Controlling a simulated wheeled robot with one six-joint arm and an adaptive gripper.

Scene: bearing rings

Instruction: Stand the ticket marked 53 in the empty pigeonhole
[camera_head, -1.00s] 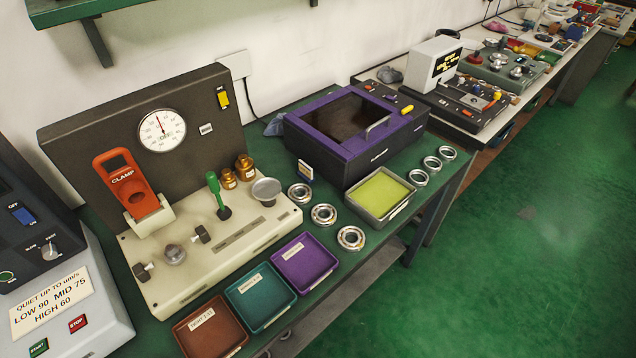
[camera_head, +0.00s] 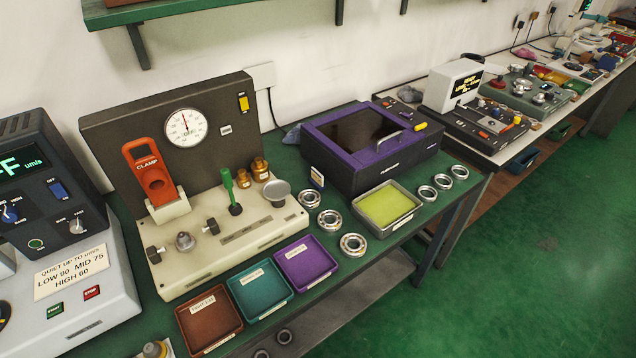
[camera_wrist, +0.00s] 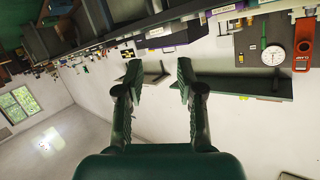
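I cannot make out a ticket marked 53 or any pigeonhole in either view. That view is upside down, with the wall and a green shelf beyond the fingers and the bench far off along the top. My gripper does not show in the head view.
The green bench holds a clamp fixture (camera_head: 225,237), a purple-topped machine (camera_head: 375,177), brown (camera_head: 208,318), teal (camera_head: 260,287) and purple (camera_head: 307,262) trays, a yellow-filled tray (camera_head: 388,207) and several metal rings (camera_head: 353,246). A grey machine (camera_head: 75,285) stands left. Green floor at right is clear.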

